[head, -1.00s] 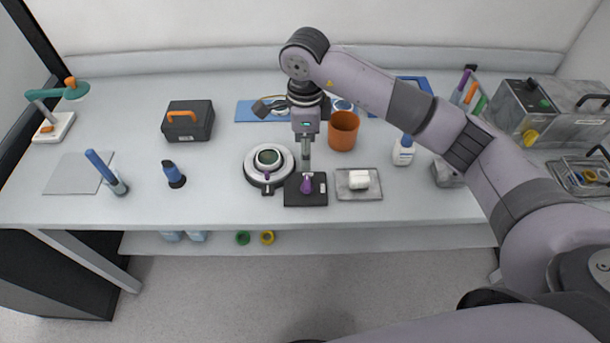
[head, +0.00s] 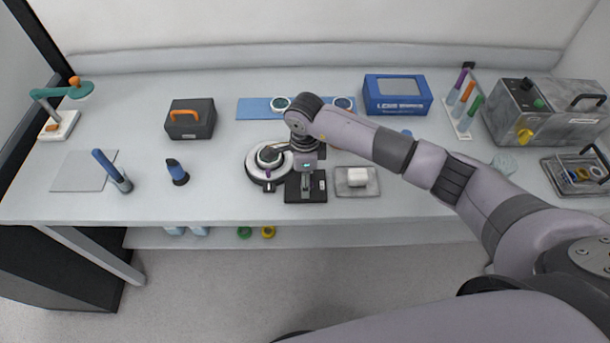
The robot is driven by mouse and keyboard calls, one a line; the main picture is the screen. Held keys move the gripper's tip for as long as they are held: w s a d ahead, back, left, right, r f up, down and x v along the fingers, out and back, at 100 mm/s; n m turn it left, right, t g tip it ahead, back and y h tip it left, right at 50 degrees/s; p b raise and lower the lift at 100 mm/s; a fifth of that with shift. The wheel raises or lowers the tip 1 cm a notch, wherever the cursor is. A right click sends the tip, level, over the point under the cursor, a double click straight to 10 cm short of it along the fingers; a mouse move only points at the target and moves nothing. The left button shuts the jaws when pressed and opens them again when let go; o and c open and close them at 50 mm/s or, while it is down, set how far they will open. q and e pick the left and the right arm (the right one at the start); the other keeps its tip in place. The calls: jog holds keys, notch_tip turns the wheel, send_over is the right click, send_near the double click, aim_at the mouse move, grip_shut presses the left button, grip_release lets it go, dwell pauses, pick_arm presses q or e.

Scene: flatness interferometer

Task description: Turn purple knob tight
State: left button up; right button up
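A white ring-shaped stage (head: 255,177) with a dark round part on top stands at mid-table. A small purple knob (head: 267,174) shows at its front edge. My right gripper (head: 306,186) points down over the black pad (head: 318,192), just right of the stage. Its fingers are small and dark against the pad, so whether they are open or shut is unclear. The larger purple piece seen earlier on the pad does not show now; the gripper covers that place. A dark part of my wrist overlaps the stage. My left gripper is out of view.
A grey tray with a white block (head: 358,177) is close on the right. A blue box (head: 397,96) and a blue mat (head: 256,109) lie behind. A black case (head: 189,119) and a blue tool (head: 176,172) stand left, with clear table between.

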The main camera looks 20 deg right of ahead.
jog(key=c, duration=1.2)
jog(key=shift+o, duration=0.2)
jog(key=shift+m, duration=0.4)
jog(key=m+b, duration=0.2)
jog(key=shift+w+d+m, duration=0.1)
jog(key=shift+w+m, duration=0.05)
jog(key=shift+m, duration=0.25)
jog(key=m+b, duration=0.2)
jog(key=m, duration=0.2)
jog(key=shift+m, duration=0.3)
jog(key=m+b, duration=0.1)
jog(key=m, duration=0.3)
jog(key=shift+w+d, duration=0.1)
jog(key=m+b, duration=0.1)
jog(key=m, duration=0.4)
jog(key=shift+d+r, duration=0.1)
jog(key=shift+d, duration=0.05)
